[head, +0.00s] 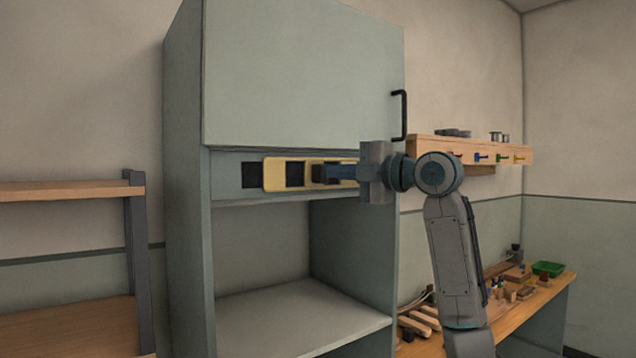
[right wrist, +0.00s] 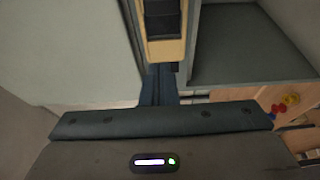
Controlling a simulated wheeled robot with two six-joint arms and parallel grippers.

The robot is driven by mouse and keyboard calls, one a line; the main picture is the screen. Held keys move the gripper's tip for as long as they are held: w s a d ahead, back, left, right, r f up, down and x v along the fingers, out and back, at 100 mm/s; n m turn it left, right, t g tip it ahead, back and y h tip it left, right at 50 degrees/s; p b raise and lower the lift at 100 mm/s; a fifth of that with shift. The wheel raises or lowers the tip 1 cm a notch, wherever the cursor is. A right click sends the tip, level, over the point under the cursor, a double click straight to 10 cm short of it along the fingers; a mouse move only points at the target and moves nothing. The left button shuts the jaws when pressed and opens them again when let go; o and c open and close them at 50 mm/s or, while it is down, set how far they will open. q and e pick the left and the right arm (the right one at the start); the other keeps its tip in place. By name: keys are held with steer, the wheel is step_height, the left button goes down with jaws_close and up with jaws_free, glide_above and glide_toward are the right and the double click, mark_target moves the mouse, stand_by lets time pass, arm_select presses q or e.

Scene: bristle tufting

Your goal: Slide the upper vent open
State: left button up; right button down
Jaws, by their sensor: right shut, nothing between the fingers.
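The vent is a tan sliding plate (head: 273,175) with dark openings, set in the grey strip below the cabinet's upper door. A dark slot (head: 250,175) shows just left of the plate. My right gripper (head: 318,174) reaches in from the right, its shut, empty fingers in front of the plate's right part and hiding some of it. In the right wrist view the plate (right wrist: 165,52) lies just beyond the blue fingers (right wrist: 159,72). I cannot tell whether they touch it. My left gripper is not in view.
The cabinet's upper door (head: 300,75) is shut and has a black handle (head: 399,115). An open bay with a bare shelf floor (head: 300,318) lies below the vent. A wall rack (head: 475,150) and a cluttered workbench (head: 500,325) are at right, wooden shelves (head: 60,190) at left.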

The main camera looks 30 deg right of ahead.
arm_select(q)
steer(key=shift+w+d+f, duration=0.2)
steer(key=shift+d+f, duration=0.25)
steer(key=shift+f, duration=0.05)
arm_select(e)
steer(key=shift+v, duration=1.05)
